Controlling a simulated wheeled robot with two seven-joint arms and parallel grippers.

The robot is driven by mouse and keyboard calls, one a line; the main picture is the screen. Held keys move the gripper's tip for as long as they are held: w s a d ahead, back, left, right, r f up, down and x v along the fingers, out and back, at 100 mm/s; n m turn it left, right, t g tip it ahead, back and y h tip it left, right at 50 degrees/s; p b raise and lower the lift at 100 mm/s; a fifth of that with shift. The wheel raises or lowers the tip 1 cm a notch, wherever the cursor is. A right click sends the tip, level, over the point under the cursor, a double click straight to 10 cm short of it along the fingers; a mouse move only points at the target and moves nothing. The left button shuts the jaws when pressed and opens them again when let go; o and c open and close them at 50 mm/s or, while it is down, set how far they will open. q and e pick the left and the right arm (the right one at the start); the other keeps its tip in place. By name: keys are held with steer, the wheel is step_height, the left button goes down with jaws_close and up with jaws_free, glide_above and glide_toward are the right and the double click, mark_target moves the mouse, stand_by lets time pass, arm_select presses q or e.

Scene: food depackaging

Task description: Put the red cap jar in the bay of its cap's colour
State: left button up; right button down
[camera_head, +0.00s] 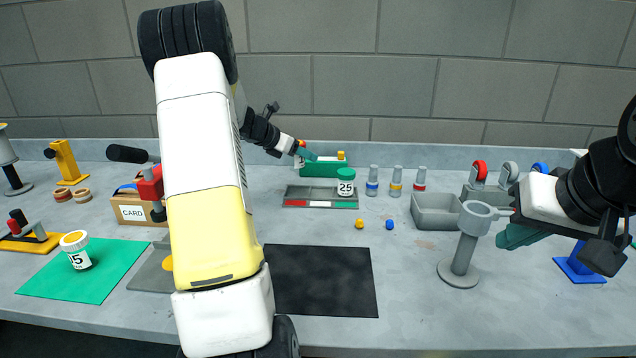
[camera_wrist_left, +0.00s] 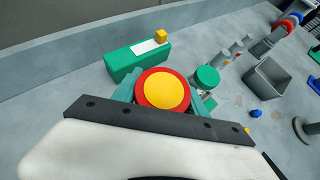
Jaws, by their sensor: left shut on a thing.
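My left gripper (camera_head: 304,152) is shut on the red cap jar, at the back of the bench. In the left wrist view the red cap (camera_wrist_left: 142,93), with a yellow disc on top, sits between teal fingers; the jar's body is hidden. The bay tray (camera_head: 320,188) lies in front of it, with red (camera_head: 296,203), white (camera_head: 321,204) and green (camera_head: 345,205) strips along its front. A green cap jar (camera_head: 345,183) stands at the green end. The red end looks empty. My right gripper (camera_head: 519,236) is at the right by a grey ring stand; its opening is unclear.
A green box (camera_head: 322,169) with a yellow cube stands behind the tray. Small bottles (camera_head: 396,181) and a grey bin (camera_head: 436,211) are to its right. A jar (camera_head: 76,250) stands on the green mat (camera_head: 105,272). The black mat (camera_head: 320,280) is clear. My left arm hides part of the bench.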

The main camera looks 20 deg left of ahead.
arm_select(q)
step_height(320, 180, down, 8)
steer(key=shift+f, duration=0.25)
steer(key=o, duration=1.4)
steer(key=shift+f, duration=0.15)
